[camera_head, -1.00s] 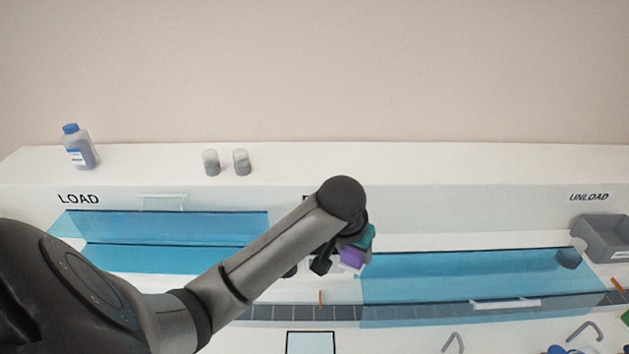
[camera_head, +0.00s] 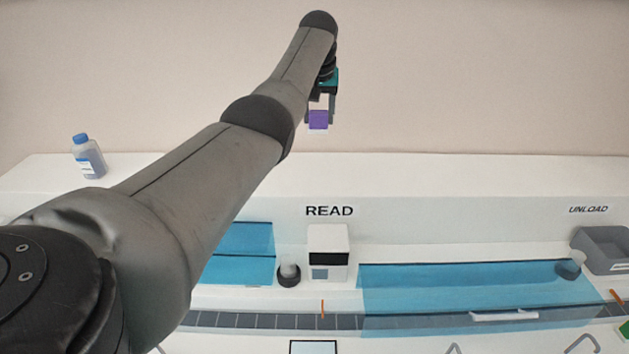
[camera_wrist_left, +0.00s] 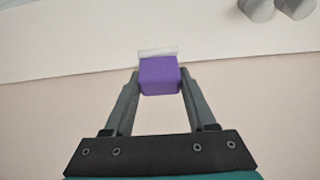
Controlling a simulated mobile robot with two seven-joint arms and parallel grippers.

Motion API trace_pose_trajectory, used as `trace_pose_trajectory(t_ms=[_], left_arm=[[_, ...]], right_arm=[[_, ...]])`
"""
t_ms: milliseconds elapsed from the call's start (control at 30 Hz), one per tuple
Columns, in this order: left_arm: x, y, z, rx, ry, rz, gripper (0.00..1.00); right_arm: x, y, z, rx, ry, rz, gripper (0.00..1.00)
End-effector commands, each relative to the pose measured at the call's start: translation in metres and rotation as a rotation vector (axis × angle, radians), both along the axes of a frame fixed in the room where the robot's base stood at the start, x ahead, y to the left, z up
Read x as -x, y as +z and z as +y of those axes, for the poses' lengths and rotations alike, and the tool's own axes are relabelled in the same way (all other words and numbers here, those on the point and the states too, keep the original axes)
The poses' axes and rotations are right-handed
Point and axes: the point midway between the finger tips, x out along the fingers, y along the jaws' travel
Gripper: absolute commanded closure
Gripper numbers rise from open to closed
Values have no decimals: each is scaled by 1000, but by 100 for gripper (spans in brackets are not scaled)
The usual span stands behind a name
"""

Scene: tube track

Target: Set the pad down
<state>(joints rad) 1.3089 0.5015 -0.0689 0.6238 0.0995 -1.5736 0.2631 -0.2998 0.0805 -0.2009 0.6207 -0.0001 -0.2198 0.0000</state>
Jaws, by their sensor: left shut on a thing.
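The pad is a small purple block (camera_head: 318,120) with a pale layer on its far side. My left gripper (camera_head: 320,108) is shut on it and holds it high, in front of the plain wall and above the white bench top. In the left wrist view the purple pad (camera_wrist_left: 159,76) sits between the two fingertips of my left gripper (camera_wrist_left: 160,84), with the pale strip (camera_wrist_left: 157,52) beyond it. My right gripper is not in view.
A blue-capped bottle (camera_head: 88,157) stands on the bench ledge (camera_head: 450,170) at left. Below are a white READ box (camera_head: 328,252), blue covers (camera_head: 450,285), a dark belt track (camera_head: 260,320) and a grey bin (camera_head: 602,248) at right. My arm hides the left side.

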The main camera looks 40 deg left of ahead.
Motion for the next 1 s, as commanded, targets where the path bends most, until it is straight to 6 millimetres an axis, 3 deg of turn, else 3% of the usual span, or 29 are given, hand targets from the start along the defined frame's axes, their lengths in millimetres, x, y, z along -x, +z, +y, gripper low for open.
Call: trace_pose_trajectory(t_ms=[33, 200, 367, 800, 1000], left_arm=[[-1, 12, 4, 2, 9, -3, 100], [0, 35, 10, 0, 22, 0, 100], [2, 36, 11, -1, 23, 3, 100], [3, -75, 10, 0, 22, 6, 100], [2, -107, 10, 0, 22, 3, 100]], right_arm=[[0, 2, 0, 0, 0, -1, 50], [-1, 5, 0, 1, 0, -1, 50], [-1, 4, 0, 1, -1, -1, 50], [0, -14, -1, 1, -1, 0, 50], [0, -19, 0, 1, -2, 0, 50]])
